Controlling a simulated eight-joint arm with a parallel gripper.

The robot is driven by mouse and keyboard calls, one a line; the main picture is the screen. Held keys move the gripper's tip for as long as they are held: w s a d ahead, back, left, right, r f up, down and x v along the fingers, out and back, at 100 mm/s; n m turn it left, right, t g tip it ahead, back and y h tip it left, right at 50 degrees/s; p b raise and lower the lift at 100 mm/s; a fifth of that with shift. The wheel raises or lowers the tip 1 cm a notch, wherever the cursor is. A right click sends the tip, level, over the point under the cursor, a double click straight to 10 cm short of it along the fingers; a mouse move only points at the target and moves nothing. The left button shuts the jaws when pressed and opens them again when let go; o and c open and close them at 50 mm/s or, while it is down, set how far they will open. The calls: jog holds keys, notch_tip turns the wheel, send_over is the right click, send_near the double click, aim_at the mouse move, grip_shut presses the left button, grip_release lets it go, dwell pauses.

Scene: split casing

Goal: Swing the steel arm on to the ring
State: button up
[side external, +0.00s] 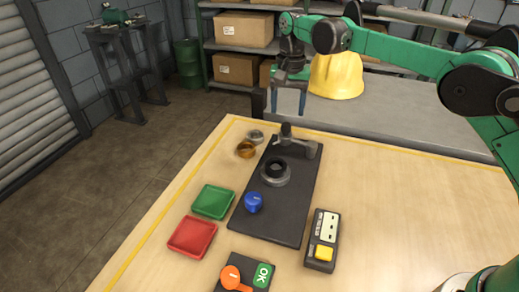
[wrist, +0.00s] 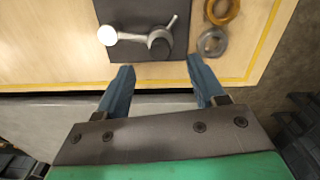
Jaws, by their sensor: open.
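The steel arm (side external: 300,147) is at the far end of a dark base plate (side external: 296,222), by an upright post. In the wrist view the steel arm (wrist: 132,37) lies across the plate, with a pale round end at left and a curved, dark-centred end at right. The ring (side external: 276,172), a grey collar with a black top, sits mid-plate, apart from the arm. My gripper (side external: 288,112) is open and empty, above and beyond the plate's far end. In the wrist view my gripper (wrist: 163,82) has its blue fingers apart, with the table edge beyond them.
A blue knob (side external: 254,202) is on the plate. A brass ring (side external: 246,149) and a loose steel ring (side external: 256,136) lie left of it. Green (side external: 213,201) and red (side external: 192,238) trays, a yellow-button box (side external: 322,242) and an orange-lever OK panel (side external: 243,276) stand nearby. The right tabletop is clear.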

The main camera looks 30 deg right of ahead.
aim_at(287, 125)
jog(key=shift+f, duration=2.25)
grip_shut()
